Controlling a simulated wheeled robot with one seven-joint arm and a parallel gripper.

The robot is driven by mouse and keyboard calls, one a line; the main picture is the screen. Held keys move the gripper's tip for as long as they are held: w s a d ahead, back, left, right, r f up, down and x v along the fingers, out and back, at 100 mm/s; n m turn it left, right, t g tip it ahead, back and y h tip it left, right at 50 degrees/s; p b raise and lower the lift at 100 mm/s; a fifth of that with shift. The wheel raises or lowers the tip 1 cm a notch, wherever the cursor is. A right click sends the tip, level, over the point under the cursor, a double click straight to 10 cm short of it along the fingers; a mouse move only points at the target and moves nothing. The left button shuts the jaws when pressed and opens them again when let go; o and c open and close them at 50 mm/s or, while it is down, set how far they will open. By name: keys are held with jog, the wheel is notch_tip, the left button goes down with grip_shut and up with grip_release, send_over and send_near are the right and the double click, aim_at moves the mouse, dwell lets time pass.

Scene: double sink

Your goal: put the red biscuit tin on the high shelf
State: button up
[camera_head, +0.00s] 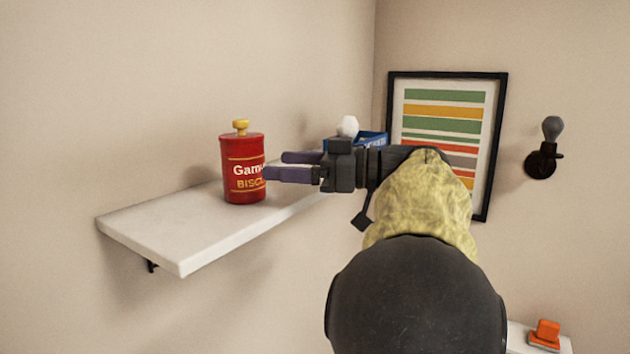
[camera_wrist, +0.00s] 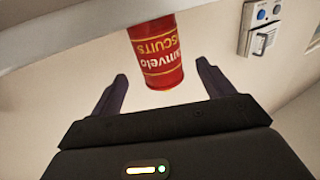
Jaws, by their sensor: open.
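The red biscuit tin (camera_head: 242,165) with a yellow knob on its lid stands upright on the white high shelf (camera_head: 165,228). In the wrist view the tin (camera_wrist: 155,55) appears upside down, ahead of the fingers and centred between them. My gripper (camera_head: 273,166) is open at the tin's right side, its fingers pointing left at it. In the head view the near fingertip overlaps the tin's right edge; I cannot tell if it touches. In the wrist view the fingers (camera_wrist: 160,82) are spread wider than the tin, with nothing between them.
A blue box (camera_head: 372,139) and a white rounded thing (camera_head: 348,126) show behind my gripper towards the shelf's far end. The shelf's near left end is clear.

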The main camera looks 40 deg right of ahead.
jog(key=b+v, duration=0.1)
jog(key=v, duration=0.3)
jog(key=shift+d, duration=0.1)
dwell(0.8)
